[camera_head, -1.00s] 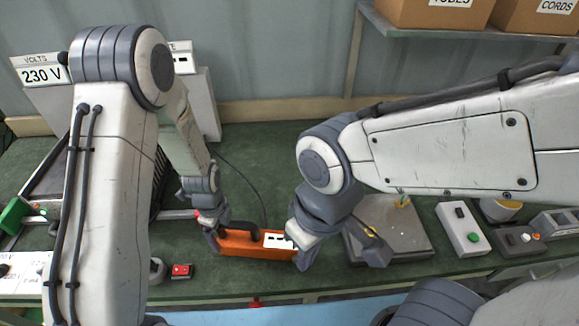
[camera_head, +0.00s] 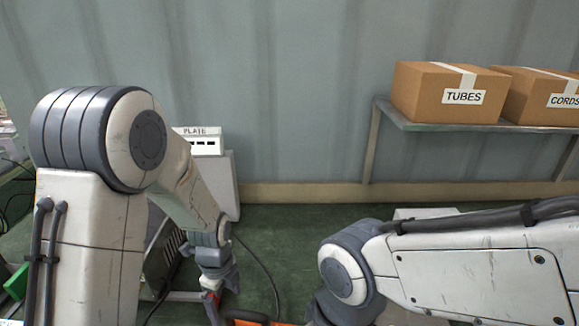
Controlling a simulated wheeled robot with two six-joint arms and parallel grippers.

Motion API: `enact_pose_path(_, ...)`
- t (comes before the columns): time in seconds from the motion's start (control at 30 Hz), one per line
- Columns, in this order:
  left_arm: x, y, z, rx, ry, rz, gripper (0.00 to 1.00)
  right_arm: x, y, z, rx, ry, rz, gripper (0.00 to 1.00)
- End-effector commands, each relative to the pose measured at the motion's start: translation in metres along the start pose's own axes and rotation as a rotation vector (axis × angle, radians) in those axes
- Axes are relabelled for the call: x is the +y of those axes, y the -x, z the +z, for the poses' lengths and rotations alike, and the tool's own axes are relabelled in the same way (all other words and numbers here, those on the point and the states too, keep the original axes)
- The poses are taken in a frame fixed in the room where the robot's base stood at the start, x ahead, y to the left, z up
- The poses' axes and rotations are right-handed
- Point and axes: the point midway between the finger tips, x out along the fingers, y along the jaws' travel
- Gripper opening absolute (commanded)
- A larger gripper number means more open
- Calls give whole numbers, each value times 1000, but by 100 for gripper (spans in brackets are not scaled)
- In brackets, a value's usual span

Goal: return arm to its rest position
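My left arm comes in from the left, and its gripper (camera_head: 213,296) hangs over the bench at the lower middle left. Its fingertips are small and partly cut off by the bottom edge, so its opening is unclear. My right arm reaches in from the right and bends down at its rounded joint (camera_head: 349,270). Its gripper is below the picture's edge. The top of an orange device (camera_head: 247,317) shows at the bottom edge between the two arms. Most of that device is hidden.
A metal shelf (camera_head: 450,122) on the wall holds a box marked TUBES (camera_head: 450,90) and a box marked CORDS (camera_head: 545,97). A white unit marked PLATE (camera_head: 203,143) stands at the back left. The green bench (camera_head: 290,232) is clear at the back middle, apart from a black cable.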

Motion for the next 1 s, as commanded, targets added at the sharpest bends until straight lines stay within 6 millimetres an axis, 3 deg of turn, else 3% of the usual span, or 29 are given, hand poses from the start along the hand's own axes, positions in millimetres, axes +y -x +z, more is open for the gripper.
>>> enact_pose_path(0.27, 1, 29, -5, 0, 22, -3, 100, 0, 0, 0, 0, 0, 0, 0)
enact_pose_path(0.43, 12, 58, -40, 9, 210, -17, 100, 0, 0, 0, 0, 0, 0, 0)
enact_pose_path(0.7, 72, 114, -117, 53, 742, -19, 100, 0, 0, 0, 0, 0, 0, 0)
enact_pose_path(0.83, 106, 130, -141, 75, 979, -5, 100, 0, 0, 0, 0, 0, 0, 0)
enact_pose_path(1.0, 138, 140, -155, 90, 1191, 17, 100, 0, 0, 0, 0, 0, 0, 0)
